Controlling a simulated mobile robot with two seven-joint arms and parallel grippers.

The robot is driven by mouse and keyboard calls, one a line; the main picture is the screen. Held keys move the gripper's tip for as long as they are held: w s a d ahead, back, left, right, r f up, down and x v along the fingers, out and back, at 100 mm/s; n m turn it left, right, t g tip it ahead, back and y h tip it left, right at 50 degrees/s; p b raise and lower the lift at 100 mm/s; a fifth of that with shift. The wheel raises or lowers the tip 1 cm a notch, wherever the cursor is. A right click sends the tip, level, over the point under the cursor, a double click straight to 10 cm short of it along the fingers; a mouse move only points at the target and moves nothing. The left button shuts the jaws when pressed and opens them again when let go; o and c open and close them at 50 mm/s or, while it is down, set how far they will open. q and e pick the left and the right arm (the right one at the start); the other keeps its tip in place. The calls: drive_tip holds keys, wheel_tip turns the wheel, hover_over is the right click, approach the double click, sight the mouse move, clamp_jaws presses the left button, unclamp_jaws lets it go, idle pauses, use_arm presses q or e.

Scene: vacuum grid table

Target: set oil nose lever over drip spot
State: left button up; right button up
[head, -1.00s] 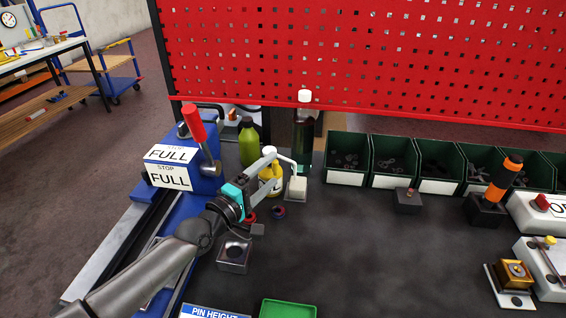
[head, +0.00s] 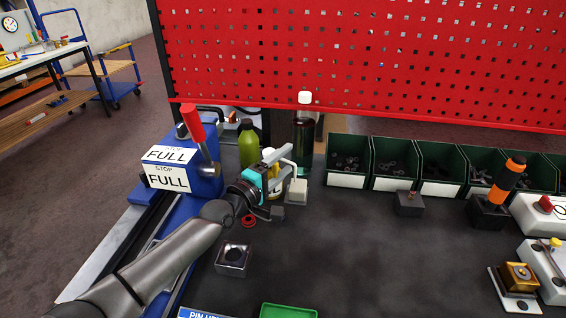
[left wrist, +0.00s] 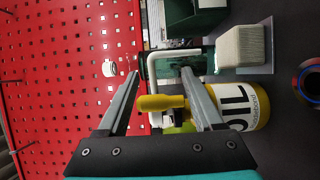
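A yellow bottle (left wrist: 240,106) marked "OIL" stands beside a grey block, its yellow nose (left wrist: 163,103) pointing up. In the head view the gripper mostly hides it. A thin white bent tube (left wrist: 151,70) rises from near the pale grey block (left wrist: 240,46) and bends over sideways; the block also shows in the head view (head: 297,191). My left gripper (left wrist: 158,80) is open, one finger on each side of the yellow nose and close to the white tube. I cannot tell whether it touches either. I cannot identify the drip spot. My right gripper is out of view.
A tall dark green bottle (head: 303,140) with a white cap and an olive bottle (head: 248,143) stand behind. Blue machine with red lever (head: 193,122) is at left; green bins (head: 347,158) line the back.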

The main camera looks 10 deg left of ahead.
use_arm(q)
clamp_jaws()
idle(0.3)
idle(0.3)
